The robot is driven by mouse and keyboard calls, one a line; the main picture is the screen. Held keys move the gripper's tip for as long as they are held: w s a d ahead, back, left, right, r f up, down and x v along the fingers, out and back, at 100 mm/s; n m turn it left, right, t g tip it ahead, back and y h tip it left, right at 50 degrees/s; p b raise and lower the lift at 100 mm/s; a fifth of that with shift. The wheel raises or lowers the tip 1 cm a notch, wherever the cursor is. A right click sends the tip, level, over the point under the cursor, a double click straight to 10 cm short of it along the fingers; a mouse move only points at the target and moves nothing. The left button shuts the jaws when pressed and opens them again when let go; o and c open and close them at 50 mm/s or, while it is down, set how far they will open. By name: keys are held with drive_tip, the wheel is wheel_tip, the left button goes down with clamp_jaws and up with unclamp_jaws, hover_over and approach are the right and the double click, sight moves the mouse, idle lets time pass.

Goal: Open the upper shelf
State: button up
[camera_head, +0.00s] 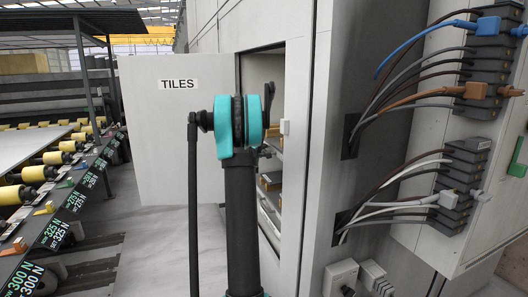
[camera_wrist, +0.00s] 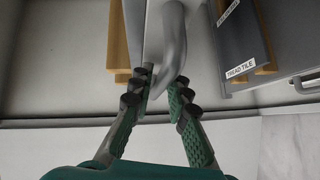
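The cabinet (camera_head: 300,130) stands open in the head view, its white door labelled TILES (camera_head: 150,120) swung out to the left. Part of its shelves (camera_head: 268,165) shows in the gap behind my arm. In the wrist view a pale grey curved handle-like piece (camera_wrist: 172,45) reaches down between the two green-padded fingers of my gripper (camera_wrist: 162,82). The fingers are apart at the tips, with the grey piece close to both. I cannot tell whether they press on it. In the head view my arm hides the gripper.
Brown boxes (camera_head: 270,181) sit on the shelves. In the wrist view a dark drawer-like front labelled TREAD TILE (camera_wrist: 240,70) is at right. Cables (camera_head: 420,60) and connectors stick out from the right wall. A roller conveyor (camera_head: 60,165) runs along the left.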

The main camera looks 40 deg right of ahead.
clamp_jaws()
drive_tip(key=w+a, duration=0.3)
drive_tip(key=a, duration=1.1)
drive_tip(key=w+a, duration=0.3)
drive_tip(key=a, duration=1.1)
drive_tip(key=shift+w+a, duration=0.3)
drive_tip(key=shift+w, duration=0.1)
drive_tip(key=shift+o, duration=1)
unclamp_jaws()
drive_tip(key=v, duration=1.2)
